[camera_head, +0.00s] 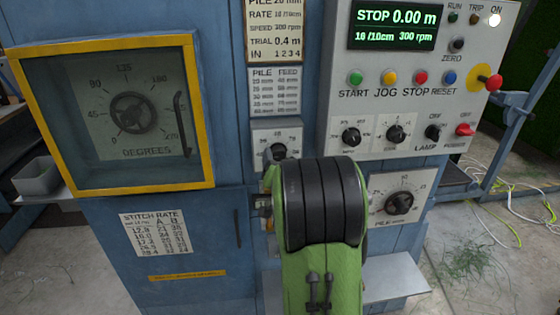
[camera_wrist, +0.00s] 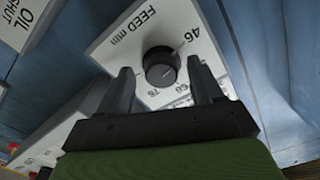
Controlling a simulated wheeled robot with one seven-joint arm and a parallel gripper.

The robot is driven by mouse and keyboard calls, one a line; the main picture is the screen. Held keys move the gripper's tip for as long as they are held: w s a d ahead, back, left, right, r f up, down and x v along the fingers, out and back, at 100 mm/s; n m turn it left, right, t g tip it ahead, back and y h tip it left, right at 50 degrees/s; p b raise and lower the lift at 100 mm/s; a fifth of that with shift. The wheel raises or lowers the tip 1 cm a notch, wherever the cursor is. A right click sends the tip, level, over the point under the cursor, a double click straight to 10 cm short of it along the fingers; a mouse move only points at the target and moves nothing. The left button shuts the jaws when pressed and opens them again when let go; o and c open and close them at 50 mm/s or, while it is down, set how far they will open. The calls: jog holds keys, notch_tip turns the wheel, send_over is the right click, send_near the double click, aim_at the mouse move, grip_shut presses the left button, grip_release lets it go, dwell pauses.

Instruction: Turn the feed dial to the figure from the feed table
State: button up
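The feed dial is a black round knob on a white plate marked FEED mm. In the wrist view the feed dial (camera_wrist: 160,67) sits between the two dark fingers of my gripper (camera_wrist: 159,65), which are spread apart with a gap on each side. I cannot tell whether the fingertips reach around the knob or stay short of it. Figures 46, 60 and 76 show around it; its pointer is too small to read. In the head view my arm hides the dial's lower part (camera_head: 277,151). The feed table (camera_head: 275,92), headed PILE FEED, is above it; its figures are too small to read.
A pile dial (camera_head: 397,200) is right of my arm. The control panel (camera_head: 405,105) with buttons and switches juts out at upper right. A yellow-framed degrees window (camera_head: 200,110) is at left.

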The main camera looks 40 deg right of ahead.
jog(key=b+v, duration=0.8)
jog(key=v, duration=0.7)
jog(key=shift+s+a, duration=0.25)
jog(key=shift+a, duration=0.05)
jog(key=shift+r, duration=0.1)
